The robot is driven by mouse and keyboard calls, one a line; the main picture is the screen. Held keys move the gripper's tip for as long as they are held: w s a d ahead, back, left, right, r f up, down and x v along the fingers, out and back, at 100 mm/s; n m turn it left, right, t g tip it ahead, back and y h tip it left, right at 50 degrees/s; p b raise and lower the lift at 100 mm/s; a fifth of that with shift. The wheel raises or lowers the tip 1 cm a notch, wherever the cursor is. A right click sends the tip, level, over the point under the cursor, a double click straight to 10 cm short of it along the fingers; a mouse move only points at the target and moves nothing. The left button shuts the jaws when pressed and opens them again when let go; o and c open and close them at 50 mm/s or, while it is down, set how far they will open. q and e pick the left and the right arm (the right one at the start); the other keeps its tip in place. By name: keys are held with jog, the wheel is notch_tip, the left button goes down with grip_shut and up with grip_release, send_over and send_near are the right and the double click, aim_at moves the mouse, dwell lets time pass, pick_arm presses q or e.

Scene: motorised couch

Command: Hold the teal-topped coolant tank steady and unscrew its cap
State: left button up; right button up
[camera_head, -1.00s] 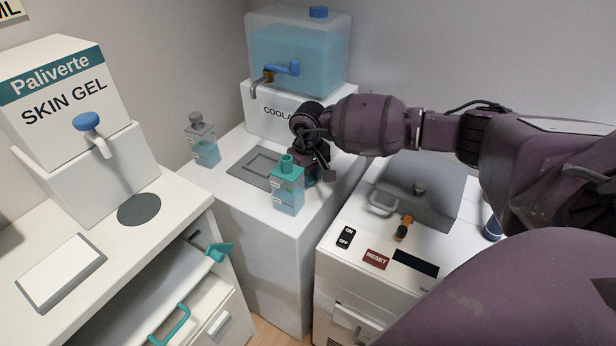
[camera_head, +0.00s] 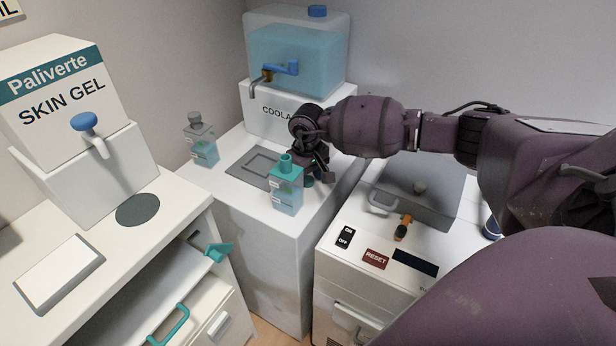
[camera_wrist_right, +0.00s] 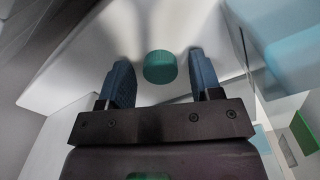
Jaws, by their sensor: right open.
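The teal-topped coolant tank (camera_head: 286,196) is a small clear bottle of blue liquid standing upright near the counter's front edge. Its teal neck (camera_head: 285,164) shows with no cap seen on it. A ribbed green-teal cap (camera_wrist_right: 160,67) is apart from the tank, over or on the white counter; I cannot tell if it touches. In the head view it is mostly hidden behind the tank. My right gripper (camera_head: 318,174) is just behind and right of the tank, pointing down. In the right wrist view its fingers (camera_wrist_right: 160,83) are open on either side of the cap, with gaps. My left gripper is not in view.
A grey-topped bottle (camera_head: 201,142) stands at the left of the counter, beside a grey recessed plate (camera_head: 252,165). The large coolant dispenser (camera_head: 297,60) stands behind. A machine with switches (camera_head: 375,258) is at right. An open drawer with teal handle (camera_head: 170,325) is lower left.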

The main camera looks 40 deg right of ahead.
aim_at(308, 179)
notch_tip(308, 179, up, 12)
jog(key=shift+p, duration=0.4)
